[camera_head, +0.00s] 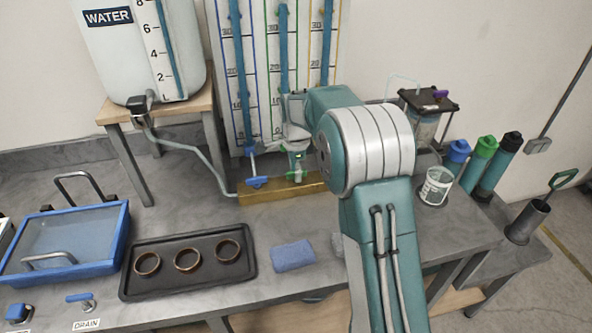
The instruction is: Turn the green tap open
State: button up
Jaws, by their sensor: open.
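The green tap (297,178) is on the brass manifold block (283,193) at the foot of the measuring tubes. Only small green parts of it show, as my gripper and wrist cover much of it. My gripper (297,153) is open, pointing down just above or at the tap. I cannot tell whether its fingers touch the tap's handle or stand around it. The blue tap (256,181) is on the same block, to the left of the green one.
A water tank (140,50) on a wooden stand is at the back left. A dark tray (187,263) with three rings, a blue cloth (292,255) and a blue-framed basin (65,243) are in front. A glass beaker (434,187) and capped bottles (478,163) stand right of my arm.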

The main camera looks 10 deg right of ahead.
grip_shut()
jog(key=n, duration=0.4)
jog(key=shift+n, duration=0.4)
jog(key=n, duration=0.4)
jog(key=shift+n, duration=0.3)
jog(key=n, duration=0.4)
jog(key=shift+r+n, duration=0.1)
jog(key=shift+n, duration=2.2)
